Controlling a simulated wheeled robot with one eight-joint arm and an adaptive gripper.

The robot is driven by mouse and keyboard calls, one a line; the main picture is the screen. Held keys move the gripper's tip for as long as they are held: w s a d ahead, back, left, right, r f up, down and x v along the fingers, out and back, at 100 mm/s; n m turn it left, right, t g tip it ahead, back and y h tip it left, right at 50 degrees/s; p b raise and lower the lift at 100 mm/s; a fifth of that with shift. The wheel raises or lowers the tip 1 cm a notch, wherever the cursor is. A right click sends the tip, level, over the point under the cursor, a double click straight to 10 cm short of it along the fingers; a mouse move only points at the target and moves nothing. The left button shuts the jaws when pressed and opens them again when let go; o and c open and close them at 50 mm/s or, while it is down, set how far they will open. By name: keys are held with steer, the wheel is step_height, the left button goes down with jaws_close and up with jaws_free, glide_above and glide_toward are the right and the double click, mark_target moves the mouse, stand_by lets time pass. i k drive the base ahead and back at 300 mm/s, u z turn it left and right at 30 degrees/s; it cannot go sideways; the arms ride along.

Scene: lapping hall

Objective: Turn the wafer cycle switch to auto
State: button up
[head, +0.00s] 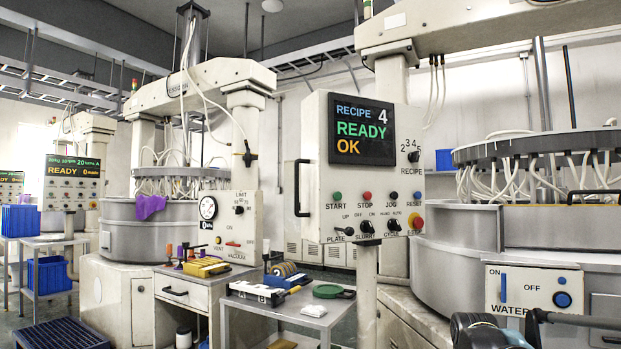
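The cycle switch (393,225) is a small black knob on the lower row of the pale control panel (322,150), above the label CYCLE. Small lettering sits above the knob, apparently MANU and AUTO. The knob is too small to tell which way it points. The panel's screen (361,130) reads RECIPE 4, READY, OK. My gripper cannot be made out; only dark parts of my arm show at the bottom right, low and well apart from the panel.
The slurry knob (367,226) is left of the cycle switch; a red emergency stop (416,221) is close on its right. START, STOP, JOG and RESET buttons sit above. A water panel (533,291) is lower right. A grey side table (328,318) stands below left.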

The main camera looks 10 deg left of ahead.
mark_target(393, 224)
steer(key=z, duration=0.5)
steer(key=k, duration=1.25)
steer(key=u, duration=0.5)
steer(key=i, duration=1)
